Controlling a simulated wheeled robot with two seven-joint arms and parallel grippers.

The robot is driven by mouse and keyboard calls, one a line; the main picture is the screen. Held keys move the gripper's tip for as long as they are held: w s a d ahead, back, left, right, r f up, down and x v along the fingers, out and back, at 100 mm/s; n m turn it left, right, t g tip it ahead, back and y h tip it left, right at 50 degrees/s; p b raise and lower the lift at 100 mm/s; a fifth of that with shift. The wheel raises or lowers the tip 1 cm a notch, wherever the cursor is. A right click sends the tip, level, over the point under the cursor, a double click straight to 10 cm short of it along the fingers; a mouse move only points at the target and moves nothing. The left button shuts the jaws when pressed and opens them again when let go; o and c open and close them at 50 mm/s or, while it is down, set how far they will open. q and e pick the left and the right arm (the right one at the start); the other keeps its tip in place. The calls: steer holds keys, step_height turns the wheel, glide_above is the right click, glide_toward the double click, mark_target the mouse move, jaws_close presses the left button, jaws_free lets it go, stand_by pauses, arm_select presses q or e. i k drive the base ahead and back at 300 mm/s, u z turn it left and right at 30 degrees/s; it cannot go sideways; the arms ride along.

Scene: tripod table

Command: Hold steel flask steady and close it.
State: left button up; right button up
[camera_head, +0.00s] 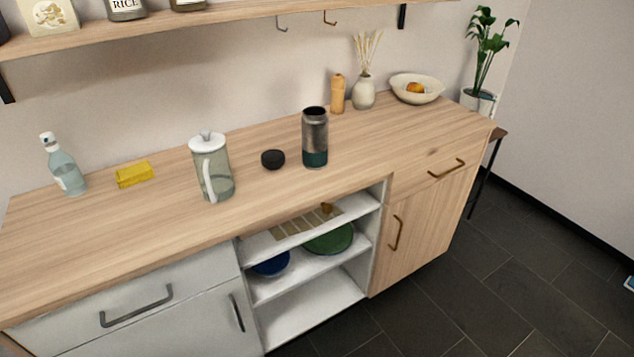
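A steel flask (315,140) with a dark green base stands upright on the wooden counter, right of the middle. Its top is open and dark inside. A small round black lid (273,159) lies on the counter just left of the flask, apart from it. Neither of my grippers shows in the head view.
A glass pitcher (211,168) with a white lid stands left of the black lid. A yellow sponge (134,174) and a bottle (65,168) are farther left. A wooden mill (338,94), a reed vase (363,93) and a bowl (416,89) stand behind right. The counter's front is clear.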

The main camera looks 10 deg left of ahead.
mark_target(314, 147)
steer(key=z, duration=0.35)
steer(key=k, duration=0.75)
steer(key=z, duration=0.6)
steer(key=i, duration=1.05)
steer(key=u, duration=0.95)
steer(key=i, duration=0.9)
steer(key=u, duration=0.95)
